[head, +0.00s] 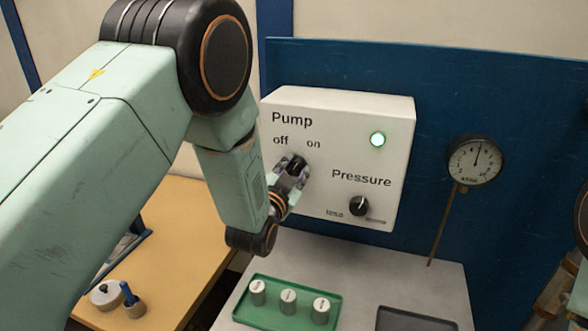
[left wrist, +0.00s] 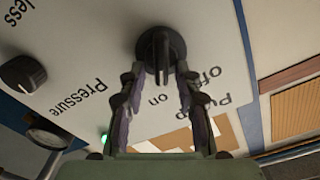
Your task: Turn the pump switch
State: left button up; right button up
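The pump switch is a round black knob (left wrist: 160,50) with a raised bar, on the white panel (head: 340,110). In the left wrist view its bar lines up with the word "on". In the head view the knob (head: 297,162) is partly hidden by my gripper. My left gripper (left wrist: 160,72) has a finger on each side of the bar, with visible gaps, so it is open. In the head view this gripper (head: 290,172) is at the knob, below the "off" and "on" labels. My right gripper is not in view.
A green lamp (head: 377,139) glows on the panel. A smaller Pressure knob (head: 359,206) sits lower right of the switch. A gauge (head: 475,160) is on the blue backboard (head: 500,90). A green tray (head: 262,312) with labelled cylinders stands on the bench below.

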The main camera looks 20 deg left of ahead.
pick_arm(q)
jog(key=shift+w+a+f, duration=0.25)
jog(key=shift+w+a, duration=0.05)
jog(key=shift+w, duration=0.05)
jog(key=shift+c, duration=2.3)
grip_shut()
jog(key=shift+d+r, duration=0.1)
jog(key=shift+d, duration=0.05)
